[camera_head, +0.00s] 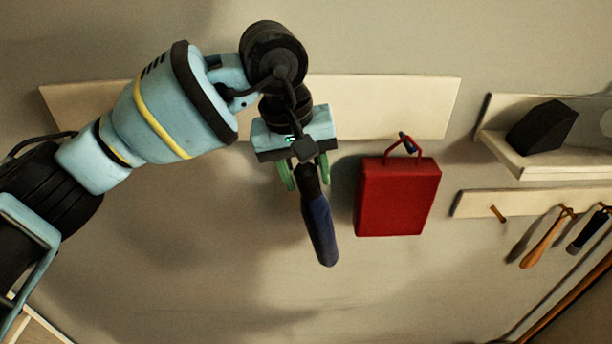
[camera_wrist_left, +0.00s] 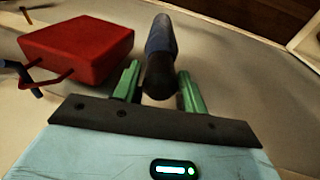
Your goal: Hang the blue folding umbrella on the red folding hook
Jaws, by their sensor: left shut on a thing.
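The blue folding umbrella (camera_head: 319,230) hangs down, slightly tilted, from my left gripper (camera_head: 306,172) in the head view. The green fingers are shut on its dark handle end. The left wrist view shows the umbrella (camera_wrist_left: 161,48) between the fingers (camera_wrist_left: 158,90), pointing away from the camera. The gripper is in front of the pale wall board (camera_head: 380,105), left of a red case. I cannot make out a red folding hook; it may be hidden behind my gripper or arm. My right gripper is not in view.
A red case (camera_head: 398,198) hangs by its handle on a dark blue hook (camera_head: 405,139), close to the right of the umbrella. A shelf (camera_head: 548,172) holds a black block (camera_head: 542,127). A lower peg rail (camera_head: 475,203) carries several hanging tools. The wall below the umbrella is clear.

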